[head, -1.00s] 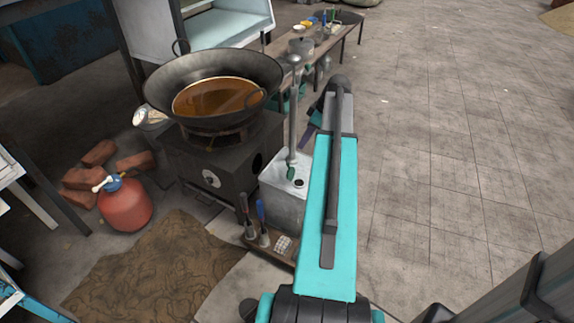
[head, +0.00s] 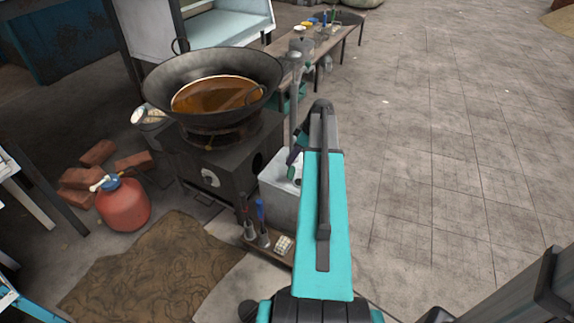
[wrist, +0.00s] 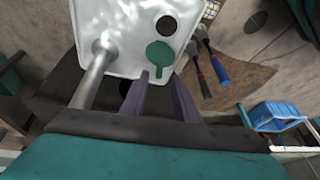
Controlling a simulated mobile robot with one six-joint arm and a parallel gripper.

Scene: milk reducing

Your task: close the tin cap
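The tin (head: 278,203) is a pale metal box beside the dark stove. Its white top (wrist: 130,28) fills the upper middle of the wrist view, with a round dark opening (wrist: 167,25). The green cap (wrist: 160,53) lies open beside the opening, with its narrow tab pointing toward my gripper. My gripper (wrist: 160,82) is open, its two purple fingers apart on either side of the tab's end. I cannot tell whether they touch it. In the head view my arm and gripper hide part of the tin's top and the cap.
A metal pipe (wrist: 95,75) rises from the tin's top, left of the cap. Tools with red (wrist: 220,70) and blue (wrist: 202,75) handles stand beside the tin. A wok of brown liquid (head: 215,95) sits on the stove (head: 190,165). The tiled floor (head: 440,150) at right is clear.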

